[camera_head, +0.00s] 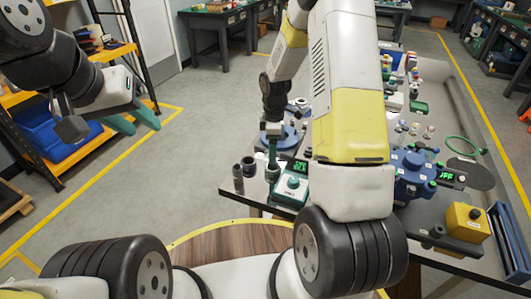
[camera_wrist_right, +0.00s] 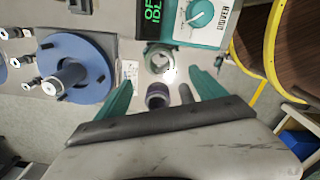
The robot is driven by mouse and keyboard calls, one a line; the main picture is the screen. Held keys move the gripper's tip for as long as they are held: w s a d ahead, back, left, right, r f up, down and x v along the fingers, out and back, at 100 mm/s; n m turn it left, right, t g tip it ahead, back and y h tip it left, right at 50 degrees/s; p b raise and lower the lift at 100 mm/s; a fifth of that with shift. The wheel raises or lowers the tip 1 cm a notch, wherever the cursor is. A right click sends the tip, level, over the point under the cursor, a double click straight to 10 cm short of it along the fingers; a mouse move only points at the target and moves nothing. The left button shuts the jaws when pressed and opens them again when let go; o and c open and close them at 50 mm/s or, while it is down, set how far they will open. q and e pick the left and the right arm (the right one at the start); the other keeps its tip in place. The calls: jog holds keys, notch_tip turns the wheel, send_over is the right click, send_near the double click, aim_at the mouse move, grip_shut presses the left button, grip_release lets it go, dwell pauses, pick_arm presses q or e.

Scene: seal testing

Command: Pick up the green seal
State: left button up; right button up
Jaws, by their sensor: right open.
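A small dull-green ring-shaped piece (camera_wrist_right: 151,60), which looks like the green seal, stands on the grey bench in the right wrist view. In the head view a green piece (camera_head: 272,173) shows at the same spot, partly hidden by the right fingers. My right gripper (camera_wrist_right: 161,78) is open, its green fingers on either side of the view below the ring. It also shows in the head view (camera_head: 272,152), pointing down. A thin, larger green loop (camera_head: 462,146) lies at the bench's right. My left gripper (camera_head: 134,120) is open and empty, above the floor at left.
Dark cylinders (camera_wrist_right: 158,95) stand close to the ring. A teal dial box (camera_head: 292,187) is beside it, and a blue round flange (camera_wrist_right: 75,66) lies nearby. A blue device (camera_head: 412,175) and yellow button box (camera_head: 466,222) stand to the right.

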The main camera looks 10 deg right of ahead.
aim_at(273, 166)
jog(key=shift+n, duration=0.3)
notch_tip(273, 166, down, 10)
jog(key=shift+w+d+r, duration=0.1)
jog(key=shift+r, duration=0.15)
jog(key=c, duration=1.6)
jog(key=shift+r, duration=0.1)
jog(key=shift+c, duration=0.4)
jog(key=shift+r, duration=0.1)
